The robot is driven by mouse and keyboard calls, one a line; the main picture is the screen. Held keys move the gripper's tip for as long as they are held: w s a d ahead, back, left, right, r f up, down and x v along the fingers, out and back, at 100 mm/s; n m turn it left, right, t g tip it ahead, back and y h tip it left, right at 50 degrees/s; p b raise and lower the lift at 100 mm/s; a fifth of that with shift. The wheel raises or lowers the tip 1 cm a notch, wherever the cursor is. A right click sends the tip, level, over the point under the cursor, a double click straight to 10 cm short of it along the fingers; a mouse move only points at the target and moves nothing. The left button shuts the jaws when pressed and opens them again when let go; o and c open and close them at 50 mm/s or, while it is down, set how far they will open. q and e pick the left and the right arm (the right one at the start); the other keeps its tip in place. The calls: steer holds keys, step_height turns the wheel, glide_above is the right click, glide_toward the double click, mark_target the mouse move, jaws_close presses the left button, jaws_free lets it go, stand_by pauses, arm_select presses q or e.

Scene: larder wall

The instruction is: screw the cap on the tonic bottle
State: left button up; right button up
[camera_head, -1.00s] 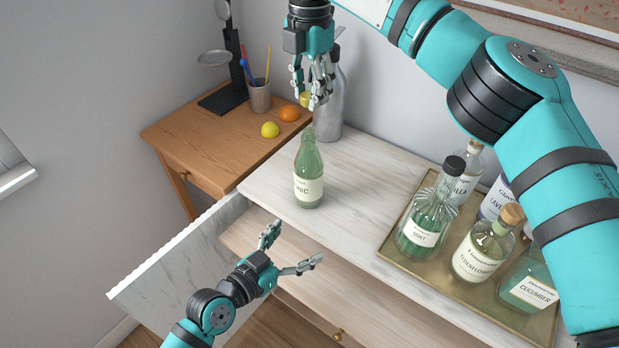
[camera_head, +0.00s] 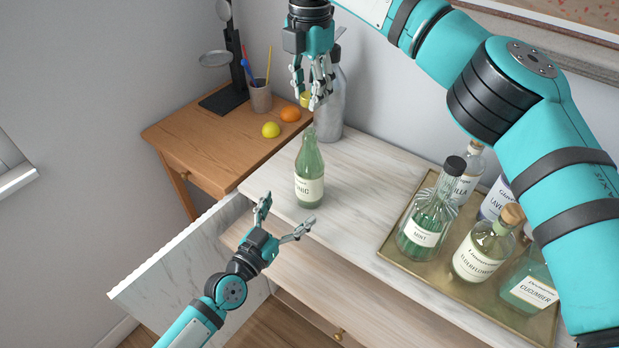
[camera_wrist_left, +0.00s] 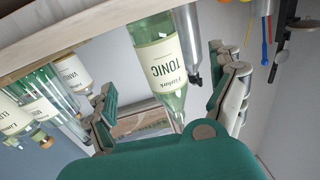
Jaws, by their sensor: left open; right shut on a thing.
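The green glass tonic bottle (camera_head: 309,178) stands upright on the pale marble top, its narrow neck bare. In the left wrist view the bottle (camera_wrist_left: 160,62) appears upside down between the spread fingers. My left gripper (camera_head: 287,212) is open and empty, in front of the bottle and lower left of it, apart from it. My right gripper (camera_head: 313,97) is above the bottle's mouth, fingers pointing down and shut on a small yellow cap (camera_head: 305,99). The fingers partly hide the cap. A gap shows between the cap and the bottle.
A grey metal bottle (camera_head: 331,112) stands close behind the tonic bottle. A brass tray (camera_head: 393,251) with several labelled bottles is at right. A wooden side table (camera_head: 200,140) at left holds a lemon (camera_head: 271,130), an orange (camera_head: 290,114) and a pen cup (camera_head: 260,97). A marble-faced panel (camera_head: 190,262) juts out at left.

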mark_target(309, 185)
arm_select(q)
steer(key=x, duration=0.9)
steer(key=shift+w+d, duration=0.25)
steer(key=shift+w, duration=0.05)
steer(key=c, duration=1.8)
arm_select(e)
steer(key=shift+f, duration=2.45)
steer(key=shift+f, duration=0.1)
steer(key=shift+f, duration=0.8)
steer(key=shift+f, duration=0.55)
